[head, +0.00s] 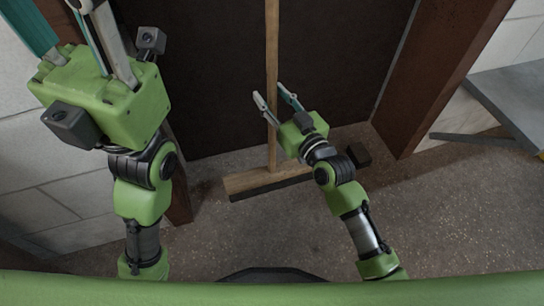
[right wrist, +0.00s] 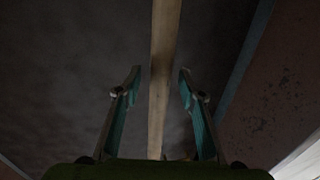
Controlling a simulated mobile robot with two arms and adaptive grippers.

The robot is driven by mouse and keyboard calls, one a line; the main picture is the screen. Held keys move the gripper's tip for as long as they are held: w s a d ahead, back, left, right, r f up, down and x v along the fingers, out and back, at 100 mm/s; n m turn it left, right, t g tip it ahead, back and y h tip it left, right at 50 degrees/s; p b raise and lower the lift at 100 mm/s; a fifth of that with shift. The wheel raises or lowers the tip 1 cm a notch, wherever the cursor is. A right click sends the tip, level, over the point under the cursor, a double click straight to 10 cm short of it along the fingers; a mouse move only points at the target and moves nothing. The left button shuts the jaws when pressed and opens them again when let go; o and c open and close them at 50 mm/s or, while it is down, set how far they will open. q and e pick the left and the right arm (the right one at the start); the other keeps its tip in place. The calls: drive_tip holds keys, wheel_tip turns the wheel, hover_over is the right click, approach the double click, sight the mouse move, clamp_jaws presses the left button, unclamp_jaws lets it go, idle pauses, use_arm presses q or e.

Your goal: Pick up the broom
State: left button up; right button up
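The broom has a long wooden handle (head: 272,45) that stands upright against a dark panel. Its wooden head (head: 250,182), with a dark lower edge, rests on the floor. My right gripper (head: 270,93) is open at the handle's lower half. In the right wrist view the handle (right wrist: 163,70) runs between the two spread fingers (right wrist: 160,78), with a gap on each side. My right gripper and forearm hide part of the broom's lower handle and the right of its head. My left gripper (head: 100,40) is raised at the upper left, away from the broom; its fingertips are cut off.
A dark panel (head: 205,90) stands behind the broom, between reddish-brown posts (head: 440,75). A small dark block (head: 358,154) lies right of the broom head. A grey bench (head: 510,95) is at the right. The speckled floor (head: 440,215) is clear in front.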

clamp_jaws()
drive_tip(key=shift+r, duration=0.25)
drive_tip(key=shift+r, duration=0.1)
